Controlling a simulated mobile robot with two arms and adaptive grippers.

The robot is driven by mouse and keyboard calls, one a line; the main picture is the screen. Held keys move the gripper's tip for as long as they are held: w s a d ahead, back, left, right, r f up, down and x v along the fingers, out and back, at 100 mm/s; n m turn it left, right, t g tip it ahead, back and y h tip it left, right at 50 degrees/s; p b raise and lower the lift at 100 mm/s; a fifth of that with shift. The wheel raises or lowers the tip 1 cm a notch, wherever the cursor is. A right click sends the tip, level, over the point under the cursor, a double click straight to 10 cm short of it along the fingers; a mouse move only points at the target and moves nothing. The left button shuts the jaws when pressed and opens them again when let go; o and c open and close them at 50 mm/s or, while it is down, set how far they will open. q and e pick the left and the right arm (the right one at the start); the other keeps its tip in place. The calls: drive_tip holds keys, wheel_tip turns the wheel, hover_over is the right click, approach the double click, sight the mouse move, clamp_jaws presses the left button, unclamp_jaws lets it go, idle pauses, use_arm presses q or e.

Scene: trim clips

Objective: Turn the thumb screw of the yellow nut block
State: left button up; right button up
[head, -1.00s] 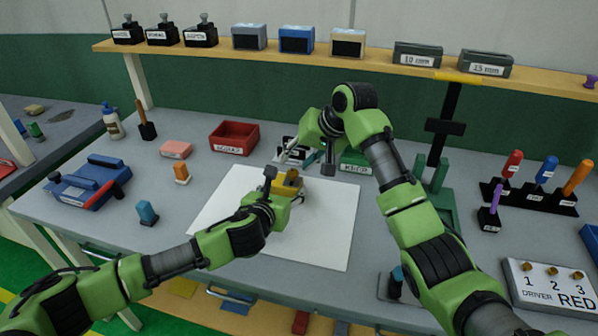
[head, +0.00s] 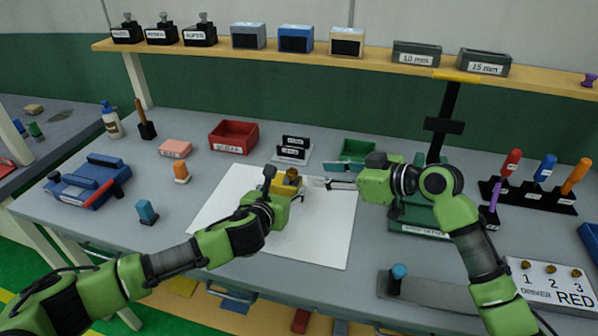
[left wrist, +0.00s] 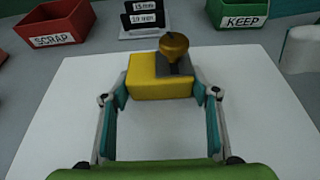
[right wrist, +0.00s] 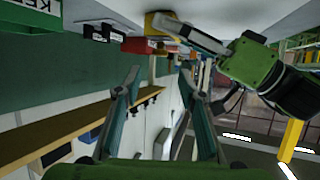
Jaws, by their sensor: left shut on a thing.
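The yellow nut block (left wrist: 150,78) sits over the white sheet, gripped from both sides by my left gripper (left wrist: 160,92). Its brass thumb screw (left wrist: 174,45) stands on top, beside a dark grey part of the block. In the head view the block (head: 283,189) is partly hidden by my left gripper. My right gripper (head: 328,183) lies level to the right of the block, fingers pointing left towards it. The right wrist view shows its fingers (right wrist: 158,78) apart with nothing between them, and the yellow block (right wrist: 155,24) beyond them near the top.
The white sheet (head: 325,235) is otherwise clear. Behind it stand a red SCRAP bin (head: 233,137), a small black labelled holder (head: 294,148) and a green KEEP bin (head: 358,149). A green stand is behind my right arm; a screwdriver rack (head: 530,197) is at the right.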

sight(294, 172)
drive_tip(key=x, duration=0.8)
drive_tip(key=shift+w+a+f, duration=0.2)
drive_tip(key=shift+a, duration=0.05)
clamp_jaws()
